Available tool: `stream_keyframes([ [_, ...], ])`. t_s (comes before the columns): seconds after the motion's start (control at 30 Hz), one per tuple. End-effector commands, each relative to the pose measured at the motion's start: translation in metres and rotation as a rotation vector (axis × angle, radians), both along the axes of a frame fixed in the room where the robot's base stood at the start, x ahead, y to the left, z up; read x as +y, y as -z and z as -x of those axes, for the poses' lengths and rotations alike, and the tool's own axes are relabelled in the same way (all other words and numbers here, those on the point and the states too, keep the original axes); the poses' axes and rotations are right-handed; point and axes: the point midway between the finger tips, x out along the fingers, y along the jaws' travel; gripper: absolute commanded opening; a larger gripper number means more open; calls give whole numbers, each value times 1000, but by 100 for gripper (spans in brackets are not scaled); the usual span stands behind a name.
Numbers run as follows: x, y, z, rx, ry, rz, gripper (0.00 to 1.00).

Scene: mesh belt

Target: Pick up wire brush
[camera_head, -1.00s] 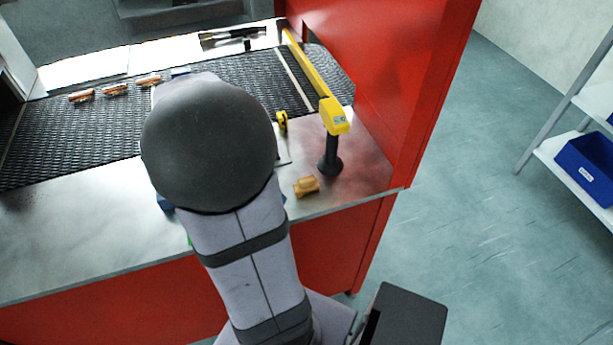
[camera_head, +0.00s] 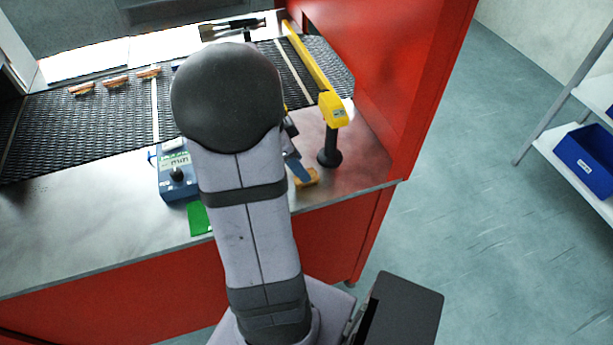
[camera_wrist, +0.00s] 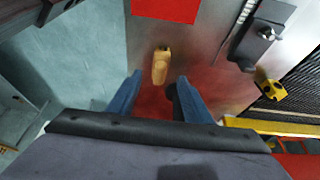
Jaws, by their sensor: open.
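A tan, wood-coloured block, which I take to be the wire brush (camera_wrist: 160,67), lies on the metal worktop. In the wrist view it lies ahead of and between my two blue fingers, one end dark. In the head view only part of the tan block (camera_head: 308,178) shows, near the black post's foot. My gripper (camera_wrist: 160,82) is open, with nothing between its fingers. In the head view one blue finger shows beside the tan block, and my arm hides the rest of the gripper. The height of the fingers above the block cannot be told.
A black post (camera_head: 329,146) with a yellow bar (camera_head: 309,61) stands close by the block. A blue device (camera_head: 176,172) and a green card (camera_head: 200,218) lie left of my arm. The black mesh belt (camera_head: 80,132) runs behind, carrying several copper-coloured pieces (camera_head: 116,82). A red wall (camera_head: 385,80) rises at right.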

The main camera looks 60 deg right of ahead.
Motion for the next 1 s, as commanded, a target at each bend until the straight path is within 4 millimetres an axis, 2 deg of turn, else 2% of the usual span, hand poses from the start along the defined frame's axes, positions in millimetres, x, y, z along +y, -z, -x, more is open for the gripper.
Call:
stream_keyframes([
  [0.17,-3,9,6,5,2,-6,45],
  [0.5,-14,42,15,3,0,-3,45],
  [0.83,-16,47,16,1,0,-2,45],
  [0.87,-16,47,16,1,0,-2,41],
  [1.0,-16,46,16,1,0,-2,7],
])
